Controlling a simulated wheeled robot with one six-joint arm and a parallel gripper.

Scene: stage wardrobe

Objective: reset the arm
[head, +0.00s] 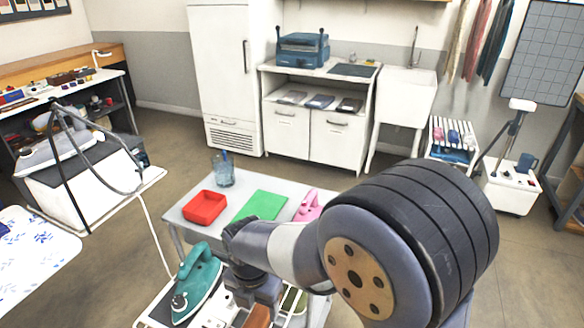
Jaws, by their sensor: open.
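My arm (400,230) fills the lower right, with a large dark ribbed joint close to the camera. A grey link runs from it to a smaller dark joint over the front of the grey table. The jaws of my gripper do not show in this view, so I cannot see where they are or what is near them.
The grey table (186,213) holds a red tray (204,207), a green sheet (260,206), a glass jar (224,171) and a pink object (308,207). A teal iron (196,281) stands in front, close left of my arm. Open floor lies behind the table.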

